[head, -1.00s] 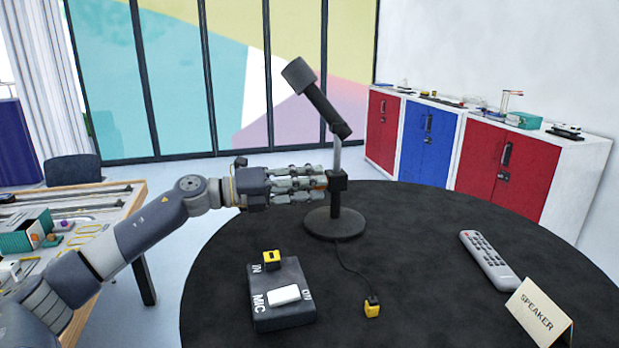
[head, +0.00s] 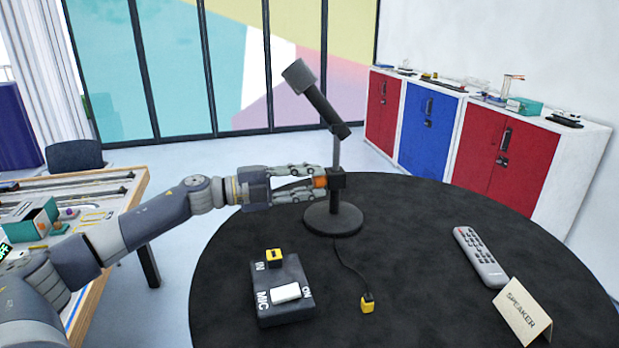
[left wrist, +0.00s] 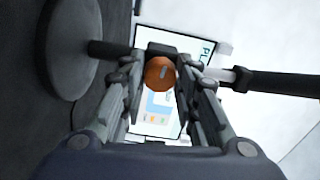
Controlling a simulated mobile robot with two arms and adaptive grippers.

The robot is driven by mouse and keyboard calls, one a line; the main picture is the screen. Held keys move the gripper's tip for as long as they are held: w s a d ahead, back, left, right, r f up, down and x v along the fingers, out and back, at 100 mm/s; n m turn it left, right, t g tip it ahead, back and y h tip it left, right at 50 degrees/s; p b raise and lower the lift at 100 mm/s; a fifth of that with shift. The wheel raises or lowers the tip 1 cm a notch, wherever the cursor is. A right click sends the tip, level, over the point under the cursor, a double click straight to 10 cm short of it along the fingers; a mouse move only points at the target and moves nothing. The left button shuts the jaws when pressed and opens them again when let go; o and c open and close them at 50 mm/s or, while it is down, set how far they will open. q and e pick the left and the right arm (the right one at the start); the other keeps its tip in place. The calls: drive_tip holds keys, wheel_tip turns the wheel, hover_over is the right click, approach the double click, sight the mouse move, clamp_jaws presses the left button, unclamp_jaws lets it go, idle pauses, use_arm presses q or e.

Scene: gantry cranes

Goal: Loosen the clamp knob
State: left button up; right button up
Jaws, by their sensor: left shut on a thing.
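The clamp knob (head: 320,182) is a small orange knob on the left side of the black clamp block (head: 337,181) of the microphone stand. My left gripper (head: 317,182) reaches in from the left and is shut on the knob. The left wrist view shows the orange knob (left wrist: 160,72) between the two fingertips, with a pale mark across its face. The microphone (head: 315,95) tilts up to the left on its post. The round stand base (head: 333,219) rests on the black table. My right gripper is not in view.
On the round black table (head: 420,250) lie a mic switch box (head: 285,300), a cable with a yellow plug (head: 367,303), a grey remote (head: 480,257) and a SPEAKER card (head: 522,311). A wooden workbench (head: 115,215) stands at the left, cabinets (head: 430,130) behind.

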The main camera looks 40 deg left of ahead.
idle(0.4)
use_arm(q)
drive_tip(key=o, duration=1.1)
drive_tip(key=shift+c, duration=0.2)
drive_tip(key=shift+s+a, duration=0.1)
drive_tip(key=shift+v, duration=0.8)
drive_tip(key=v, duration=1)
drive_tip(key=shift+a, duration=0.1)
